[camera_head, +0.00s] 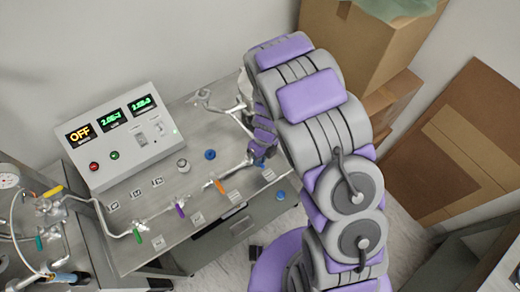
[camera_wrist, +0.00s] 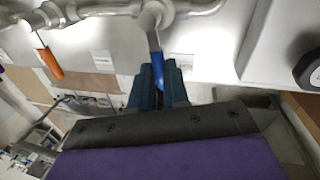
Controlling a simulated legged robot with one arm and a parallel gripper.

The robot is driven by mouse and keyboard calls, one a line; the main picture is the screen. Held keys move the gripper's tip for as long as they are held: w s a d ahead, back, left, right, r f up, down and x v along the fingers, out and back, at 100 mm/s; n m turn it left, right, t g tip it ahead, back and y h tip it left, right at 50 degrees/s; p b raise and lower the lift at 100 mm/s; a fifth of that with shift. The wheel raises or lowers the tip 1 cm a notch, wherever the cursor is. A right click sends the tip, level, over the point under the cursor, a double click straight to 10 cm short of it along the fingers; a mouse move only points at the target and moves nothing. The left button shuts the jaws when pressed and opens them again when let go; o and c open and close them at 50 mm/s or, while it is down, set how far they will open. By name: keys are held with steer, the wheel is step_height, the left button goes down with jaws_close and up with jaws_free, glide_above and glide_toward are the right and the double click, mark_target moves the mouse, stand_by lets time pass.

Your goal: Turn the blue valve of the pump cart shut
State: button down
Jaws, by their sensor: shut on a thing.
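The pump cart (camera_head: 165,217) is a grey metal cart with a pipe line and a row of coloured valve handles. The blue valve (camera_wrist: 156,58) hangs from the pipe at the top middle of the wrist view, its handle lying across the pipe. My gripper (camera_wrist: 160,88) is shut on this blue handle, with a dark finger on each side; the handle's lower end is partly hidden between them. In the head view my gripper (camera_head: 259,150) is at the right end of the pipe line, where my arm and fingers hide most of the blue valve.
A control box (camera_head: 122,137) reading OFF stands on the cart. Cardboard boxes (camera_head: 365,45) are behind my arm. Another piped unit (camera_head: 50,230) is at left.

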steer(key=shift+s+a+m+p, duration=0.25)
steer(key=shift+s+m+p, duration=0.15)
steer(key=shift+m+p, duration=0.6)
steer(key=c, duration=1.1)
jaws_free()
steer(key=shift+w+r, duration=0.15)
steer(key=shift+r, duration=0.35)
step_height(320, 180, up, 16)
steer(key=w+d, duration=0.1)
steer(key=d, duration=0.1)
steer(key=shift+w+d+p, duration=0.35)
steer(key=shift+d+p, duration=0.05)
steer(key=shift+p, duration=0.05)
